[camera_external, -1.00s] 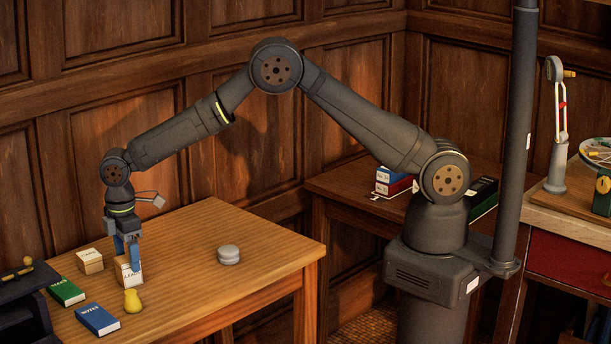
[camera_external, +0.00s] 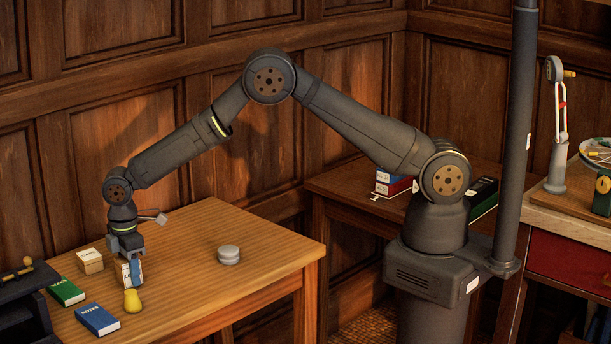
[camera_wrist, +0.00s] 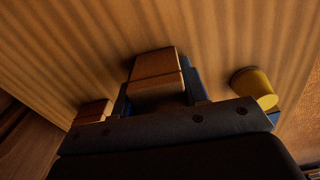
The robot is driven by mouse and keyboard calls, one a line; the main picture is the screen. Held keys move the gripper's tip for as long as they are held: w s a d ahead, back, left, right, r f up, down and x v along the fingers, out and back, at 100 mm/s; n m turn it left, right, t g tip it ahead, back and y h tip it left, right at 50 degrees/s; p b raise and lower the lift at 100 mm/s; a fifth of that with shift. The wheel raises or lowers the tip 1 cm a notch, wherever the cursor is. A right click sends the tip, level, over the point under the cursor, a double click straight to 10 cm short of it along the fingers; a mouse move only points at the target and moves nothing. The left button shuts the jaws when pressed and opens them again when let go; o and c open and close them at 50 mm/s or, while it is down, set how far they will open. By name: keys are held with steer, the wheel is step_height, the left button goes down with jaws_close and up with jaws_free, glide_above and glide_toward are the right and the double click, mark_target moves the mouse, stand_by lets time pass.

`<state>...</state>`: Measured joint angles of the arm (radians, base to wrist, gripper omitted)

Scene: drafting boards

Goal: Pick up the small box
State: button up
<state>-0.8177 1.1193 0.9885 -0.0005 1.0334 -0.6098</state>
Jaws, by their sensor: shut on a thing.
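A small tan box with a white label (camera_external: 122,275) stands near the left end of the wooden table, partly covered by my gripper (camera_external: 131,270). The gripper points down, its blue fingers shut on the box's sides. In the wrist view this box (camera_wrist: 157,76) shows between the blue fingers of my gripper (camera_wrist: 157,95). I cannot tell whether its bottom touches the table. A second, similar tan box with a light label (camera_external: 89,262) stands on the table just left of the held one; it also shows at the left in the wrist view (camera_wrist: 94,110).
A green book (camera_external: 66,292) and a blue book (camera_external: 97,320) lie to the left. A grey round stack (camera_external: 229,255) stands right of centre. The table's right side (camera_external: 265,235) is mostly clear.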

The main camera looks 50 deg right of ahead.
steer(key=shift+r, duration=0.1)
step_height(320, 180, up, 4)
steer(key=shift+r, duration=0.15)
steer(key=w+d+r, duration=0.3)
steer(key=d+r, duration=0.3)
steer(key=d, duration=0.5)
steer(key=w+d+m, duration=0.2)
steer(key=w+d, duration=0.4)
steer(key=d, duration=0.5)
steer(key=w+d+m, duration=0.3)
steer(key=w+d, duration=0.3)
steer(key=d, duration=0.5)
steer(key=w+d+f+m, duration=0.1)
steer(key=w+d+m, duration=0.1)
steer(key=d, duration=0.9)
steer(key=w+d+f+m, duration=0.1)
steer(key=w+d+m, duration=0.1)
steer(key=d, duration=0.8)
steer(key=s+d+f+m, duration=0.15)
steer(key=s+d, duration=0.35)
steer(key=d, duration=0.9)
steer(key=s+d+f+m, duration=0.1)
steer(key=s+d+m, duration=0.3)
steer(key=d, duration=1)
steer(key=s+d+f+m, duration=0.15)
steer(key=s+d, duration=0.45)
steer(key=d, duration=0.8)
step_height(320, 180, down, 8)
steer(key=shift+w+f, duration=0.1)
steer(key=shift+f, duration=0.05)
